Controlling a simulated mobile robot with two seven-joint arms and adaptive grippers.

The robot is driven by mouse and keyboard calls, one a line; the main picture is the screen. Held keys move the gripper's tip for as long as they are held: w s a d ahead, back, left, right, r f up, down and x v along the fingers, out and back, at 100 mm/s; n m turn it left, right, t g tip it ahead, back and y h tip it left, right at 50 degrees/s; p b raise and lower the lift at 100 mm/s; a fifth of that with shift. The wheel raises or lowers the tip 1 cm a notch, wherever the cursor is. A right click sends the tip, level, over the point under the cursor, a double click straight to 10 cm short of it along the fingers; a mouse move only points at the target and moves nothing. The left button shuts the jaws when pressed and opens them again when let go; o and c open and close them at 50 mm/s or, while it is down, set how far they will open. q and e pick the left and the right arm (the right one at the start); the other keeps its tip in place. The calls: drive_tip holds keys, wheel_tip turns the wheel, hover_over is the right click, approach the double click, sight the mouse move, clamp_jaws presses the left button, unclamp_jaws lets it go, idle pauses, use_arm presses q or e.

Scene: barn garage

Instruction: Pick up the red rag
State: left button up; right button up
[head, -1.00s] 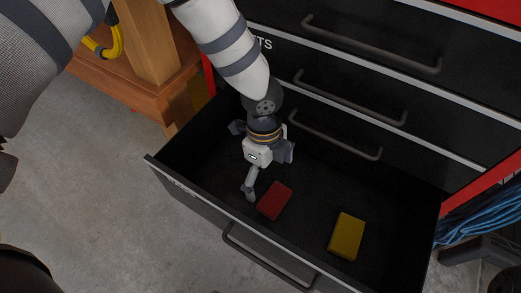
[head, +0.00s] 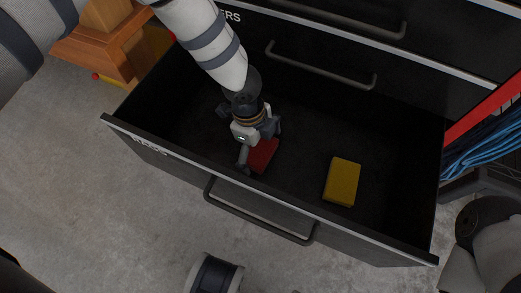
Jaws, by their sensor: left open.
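The red rag (head: 265,155) is a small folded block lying on the floor of the open black drawer (head: 390,205), left of its middle. My left gripper (head: 259,152) reaches down into the drawer from above. It is open, with its fingers around or just above the rag and partly hiding it. I cannot tell whether the fingers touch the rag. My right gripper is not clearly in view.
A yellow block (head: 342,182) lies in the drawer to the right of the rag. The drawer's front wall and handle (head: 258,215) are on the near side. Closed drawers rise behind. Blue cable (head: 484,145) hangs at right, and a wooden bench leg (head: 105,40) stands at left.

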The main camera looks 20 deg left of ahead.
sight(259, 149)
use_arm(q)
drive_tip(key=shift+c, duration=0.6)
drive_tip(key=c, duration=0.8)
wheel_tip(259, 149, up, 10)
drive_tip(key=p, duration=0.3)
